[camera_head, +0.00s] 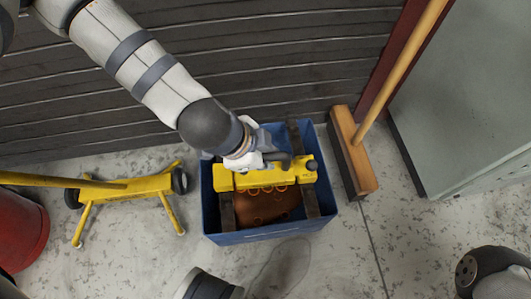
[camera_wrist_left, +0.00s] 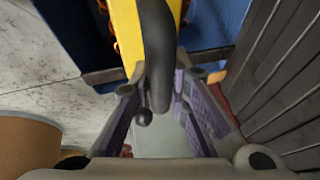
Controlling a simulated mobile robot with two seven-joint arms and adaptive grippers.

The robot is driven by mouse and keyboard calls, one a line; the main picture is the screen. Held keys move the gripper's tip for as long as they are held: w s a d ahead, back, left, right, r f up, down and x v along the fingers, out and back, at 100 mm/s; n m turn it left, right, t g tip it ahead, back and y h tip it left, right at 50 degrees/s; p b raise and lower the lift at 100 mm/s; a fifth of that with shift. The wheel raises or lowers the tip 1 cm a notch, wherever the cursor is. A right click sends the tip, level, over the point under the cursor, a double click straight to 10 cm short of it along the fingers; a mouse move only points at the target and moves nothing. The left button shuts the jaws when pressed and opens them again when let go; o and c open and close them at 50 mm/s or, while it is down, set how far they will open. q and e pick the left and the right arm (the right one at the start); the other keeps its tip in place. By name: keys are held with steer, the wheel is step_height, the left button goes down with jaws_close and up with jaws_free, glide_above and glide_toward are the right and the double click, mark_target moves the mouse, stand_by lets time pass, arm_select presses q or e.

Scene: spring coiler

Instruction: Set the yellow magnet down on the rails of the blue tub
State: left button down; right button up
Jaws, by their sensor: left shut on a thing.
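The yellow magnet (camera_head: 250,181) is a long bar lying across the blue tub (camera_head: 273,234) in the head view. It spans the two dark rails (camera_head: 309,203), and I cannot tell whether it touches them. My left gripper (camera_head: 272,160) is shut on the magnet's dark handle (camera_wrist_left: 156,50). In the left wrist view, my left gripper's fingers (camera_wrist_left: 160,105) stand on either side of the handle, with the yellow magnet (camera_wrist_left: 128,25) beyond. Copper-coloured coils show in the tub along the magnet's lower edge.
A broom (camera_head: 353,160) stands close to the tub's right side, beside a grey cabinet (camera_head: 465,100). A yellow wheeled tool (camera_head: 130,188) and a red bin (camera_head: 20,225) are on the left. A slatted dark wall (camera_head: 270,60) is behind; open floor lies in front.

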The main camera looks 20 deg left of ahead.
stand_by(0.4)
arm_select(q)
steer(key=c, duration=1.5)
jaws_free()
steer(key=shift+o, duration=0.2)
